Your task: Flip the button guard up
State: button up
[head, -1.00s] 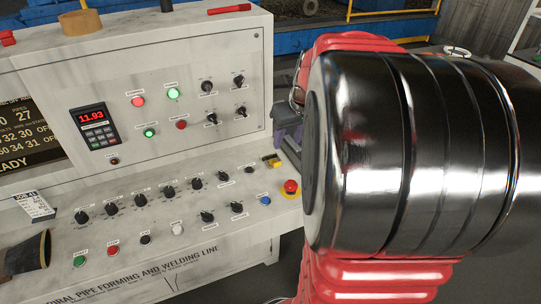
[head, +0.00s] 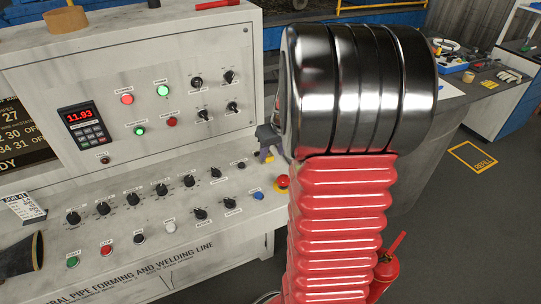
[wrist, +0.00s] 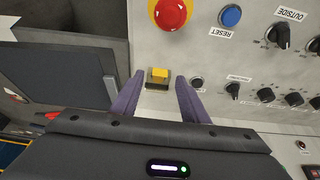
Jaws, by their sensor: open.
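The yellow button guard (wrist: 158,75) sits on a pale plate on the console in the wrist view. Whether its cover is down or raised is hard to tell. My gripper (wrist: 159,78) is open, with one purple finger on each side of the guard in the picture and a gap on both sides. I cannot tell whether the fingertips are at the guard's height. In the head view my gripper (head: 267,140) shows partly at the console's right end, behind my arm.
A red emergency stop (wrist: 171,13) and a blue reset button (wrist: 230,16) are close beyond the guard. A small black knob (wrist: 196,83) is just right of the right finger. More knobs spread along the console (head: 120,240). A red extinguisher (head: 386,272) stands on the floor.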

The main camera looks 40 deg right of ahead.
jog(key=shift+x, duration=1.3)
grip_shut()
jog(key=shift+a, duration=0.1)
